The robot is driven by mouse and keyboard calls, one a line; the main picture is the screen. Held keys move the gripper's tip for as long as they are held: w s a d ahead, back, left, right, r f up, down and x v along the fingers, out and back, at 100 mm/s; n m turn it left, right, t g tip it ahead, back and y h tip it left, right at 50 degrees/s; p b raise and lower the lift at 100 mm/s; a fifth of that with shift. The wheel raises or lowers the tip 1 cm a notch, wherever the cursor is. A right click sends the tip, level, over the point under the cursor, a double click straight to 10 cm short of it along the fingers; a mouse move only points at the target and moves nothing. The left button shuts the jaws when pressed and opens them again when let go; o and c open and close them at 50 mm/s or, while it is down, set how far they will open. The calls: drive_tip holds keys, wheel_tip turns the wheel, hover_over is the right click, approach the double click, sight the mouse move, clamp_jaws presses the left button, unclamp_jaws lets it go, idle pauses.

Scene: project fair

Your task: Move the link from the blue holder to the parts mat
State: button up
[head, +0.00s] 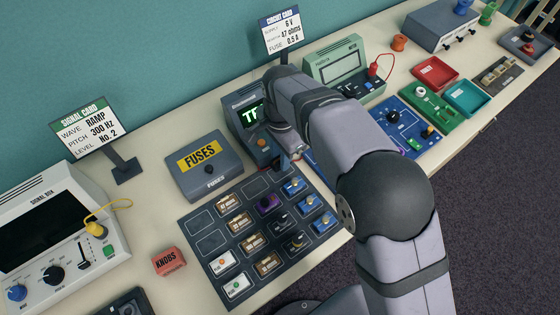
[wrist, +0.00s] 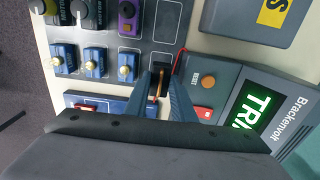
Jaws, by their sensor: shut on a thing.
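My gripper (head: 285,164) points down between the dark parts mat (head: 213,241) and the grey unit with the green display. In the wrist view my gripper (wrist: 158,84) is shut on a thin dark piece with an orange-brown edge, seemingly the link (wrist: 158,80); the fingers hide most of it. It is over the edge of the parts mat (wrist: 161,20), close to an empty outlined cell. A blue piece, perhaps the blue holder (wrist: 112,104), lies beside the fingers with a red part on it. My arm hides much of it in the head view.
The mat carries rows of small modules, with several empty cells. The green-display unit (head: 237,118) stands close beside my gripper, its orange button (wrist: 208,81) near the fingers. The fuses box (head: 203,163) is behind the mat. A red wire (wrist: 178,64) runs near the fingers.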

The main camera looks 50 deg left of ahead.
drive_tip(key=shift+f+p, duration=0.65)
drive_tip(key=shift+f, duration=1.2)
drive_tip(key=shift+f, duration=0.15)
drive_tip(key=o, duration=0.8)
wheel_tip(320, 180, up, 12)
drive_tip(key=b, duration=0.2)
drive_tip(key=shift+r+b, duration=0.2)
drive_tip(key=shift+b, duration=0.1)
drive_tip(key=shift+w, duration=0.1)
